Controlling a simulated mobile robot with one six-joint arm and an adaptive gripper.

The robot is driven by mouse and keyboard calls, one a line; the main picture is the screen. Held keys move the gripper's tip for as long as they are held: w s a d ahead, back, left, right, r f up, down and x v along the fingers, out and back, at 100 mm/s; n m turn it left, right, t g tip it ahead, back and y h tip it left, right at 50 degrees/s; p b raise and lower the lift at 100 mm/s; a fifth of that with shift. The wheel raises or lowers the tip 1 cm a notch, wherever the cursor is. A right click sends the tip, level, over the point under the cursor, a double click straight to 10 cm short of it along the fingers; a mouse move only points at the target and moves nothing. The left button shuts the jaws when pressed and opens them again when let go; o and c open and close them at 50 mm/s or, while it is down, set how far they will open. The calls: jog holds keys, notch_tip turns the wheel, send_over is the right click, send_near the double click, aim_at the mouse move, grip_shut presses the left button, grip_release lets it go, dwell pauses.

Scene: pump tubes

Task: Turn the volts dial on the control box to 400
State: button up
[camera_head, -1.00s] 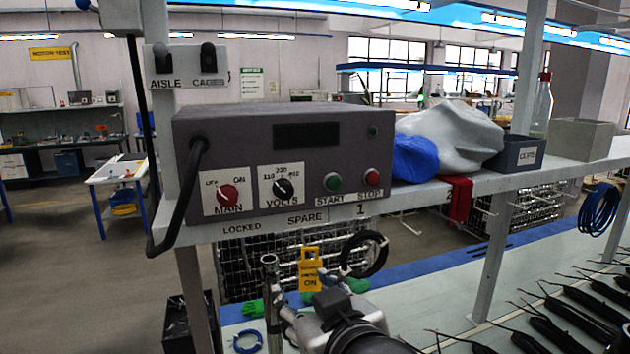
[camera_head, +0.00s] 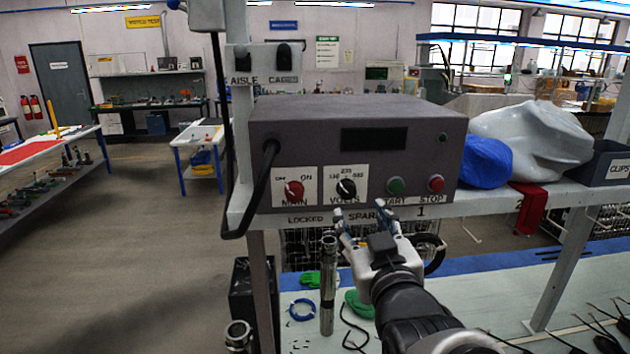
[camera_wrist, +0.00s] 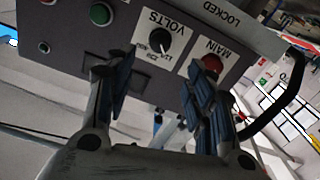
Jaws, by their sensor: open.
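The grey control box (camera_head: 290,131) sits on the shelf. Its black volts dial (camera_head: 346,188) is on a white plate in the front panel, with small scale numbers above it. The dial also shows in the wrist view (camera_wrist: 160,39), upside down. A light pointer mark is on it, but its exact setting is too small to read. My gripper (camera_head: 364,209) is open and empty, in front of the shelf edge just below the dial. In the wrist view its fingers (camera_wrist: 158,82) are spread, with the dial between and beyond them, apart from both.
The red main dial (camera_head: 293,191) is left of the volts dial. Green start (camera_head: 396,186) and red stop (camera_head: 436,184) buttons are to its right. A black cable (camera_head: 259,190) loops at the box's left end. A blue bag (camera_head: 485,162) lies at the right.

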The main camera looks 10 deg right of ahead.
aim_at(348, 192)
jog(key=w+p, duration=0.2)
jog(key=w, duration=0.8)
jog(key=c, duration=1.1)
